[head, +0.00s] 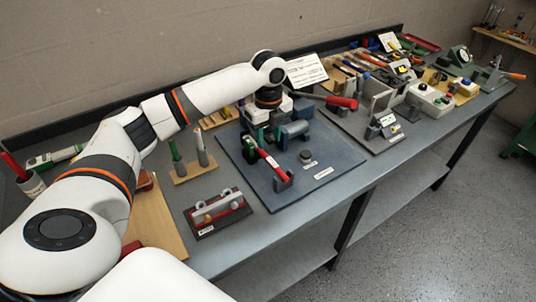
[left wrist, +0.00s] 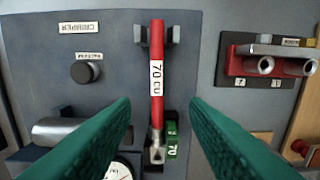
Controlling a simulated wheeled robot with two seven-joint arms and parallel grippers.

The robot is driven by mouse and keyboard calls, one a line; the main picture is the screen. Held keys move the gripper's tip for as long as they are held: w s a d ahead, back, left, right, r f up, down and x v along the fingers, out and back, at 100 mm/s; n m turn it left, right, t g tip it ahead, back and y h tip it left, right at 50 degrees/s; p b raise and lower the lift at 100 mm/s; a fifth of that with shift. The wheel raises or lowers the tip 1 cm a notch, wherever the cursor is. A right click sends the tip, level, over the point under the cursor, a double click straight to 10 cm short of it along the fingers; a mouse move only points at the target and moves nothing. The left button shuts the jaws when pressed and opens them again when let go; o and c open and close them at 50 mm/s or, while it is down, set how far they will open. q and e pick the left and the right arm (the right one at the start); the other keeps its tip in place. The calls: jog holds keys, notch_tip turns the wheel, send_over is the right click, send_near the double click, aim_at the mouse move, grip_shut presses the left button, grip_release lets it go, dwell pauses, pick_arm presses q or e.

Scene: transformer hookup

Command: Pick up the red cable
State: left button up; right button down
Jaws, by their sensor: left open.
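The red cable (head: 269,160) lies on the blue-grey board (head: 318,160). In the left wrist view the red cable (left wrist: 157,88) is a short straight piece with a white "70 CU" label and a metal lug at its lower end. Its upper end rests in a dark forked cradle (left wrist: 172,34); the lug end is beside a green block marked 70 (left wrist: 171,140). My left gripper (head: 268,136) is above the board, open, its green fingers (left wrist: 160,103) on either side of the cable without touching it. My right gripper is not in view.
A dark red block with metal sleeves (head: 217,212) stands left of the board. A wooden stand with upright tools (head: 194,170) is behind it. A dark knob (head: 306,155) is on the board to the right. A red-handled tool (head: 341,102) lies farther right.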

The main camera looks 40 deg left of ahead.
aim_at(270, 159)
pick_arm(q)
jog(key=shift+w+f, duration=0.2)
jog(key=shift+f, duration=0.95)
notch_tip(270, 159, down, 2)
jog(key=shift+d+f+p, duration=0.1)
jog(key=shift+f+p, duration=0.15)
jog(key=shift+p, duration=0.6)
notch_tip(270, 159, down, 2)
jog(key=shift+f, duration=0.55)
jog(key=shift+c, duration=0.3)
grip_shut()
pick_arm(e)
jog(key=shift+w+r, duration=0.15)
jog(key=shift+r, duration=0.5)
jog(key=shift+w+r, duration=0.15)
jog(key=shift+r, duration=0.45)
